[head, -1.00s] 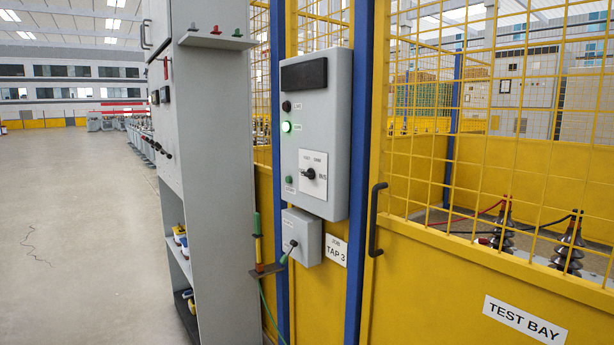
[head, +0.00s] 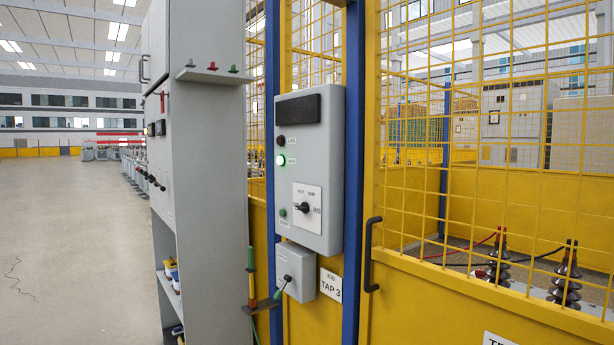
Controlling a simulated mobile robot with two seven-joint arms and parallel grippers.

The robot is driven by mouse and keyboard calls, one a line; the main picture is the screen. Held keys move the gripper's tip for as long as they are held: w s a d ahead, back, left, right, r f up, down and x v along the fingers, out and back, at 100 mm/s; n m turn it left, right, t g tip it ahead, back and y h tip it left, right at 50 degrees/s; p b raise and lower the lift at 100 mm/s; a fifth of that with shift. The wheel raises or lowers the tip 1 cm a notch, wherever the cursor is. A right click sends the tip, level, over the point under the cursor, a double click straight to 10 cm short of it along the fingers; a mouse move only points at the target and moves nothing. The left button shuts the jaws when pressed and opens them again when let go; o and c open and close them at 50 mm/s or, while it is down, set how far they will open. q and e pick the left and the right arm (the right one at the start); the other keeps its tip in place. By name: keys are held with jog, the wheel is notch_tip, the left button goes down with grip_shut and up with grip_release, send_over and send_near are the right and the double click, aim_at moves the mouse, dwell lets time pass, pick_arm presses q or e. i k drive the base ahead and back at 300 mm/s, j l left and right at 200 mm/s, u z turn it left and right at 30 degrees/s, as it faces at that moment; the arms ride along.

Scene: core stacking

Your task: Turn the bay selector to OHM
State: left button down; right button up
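The bay selector (head: 303,207) is a small black knob on a white plate, low on the front of a grey control box (head: 327,190). Small labels stand above and to the right of the knob. The upper right one seems to read OHM, but the print is tiny. The knob's bar looks roughly level; I cannot tell which label it points to. A green lamp (head: 281,160) glows above it on the left, and a dark display (head: 298,108) is at the top. Neither of my grippers shows in the head view.
A smaller grey box (head: 294,270) with a lever is below. A green-handled rod (head: 251,275) stands beside it. A tall grey cabinet (head: 212,150) is left of the box. A yellow mesh gate with a black handle (head: 370,255) is right. Open floor (head: 70,240) lies far left.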

aim_at(304, 207)
jog(key=i+z, duration=0.1)
jog(key=i, duration=0.35)
jog(key=i+j+z, duration=0.15)
jog(key=i, duration=0.3)
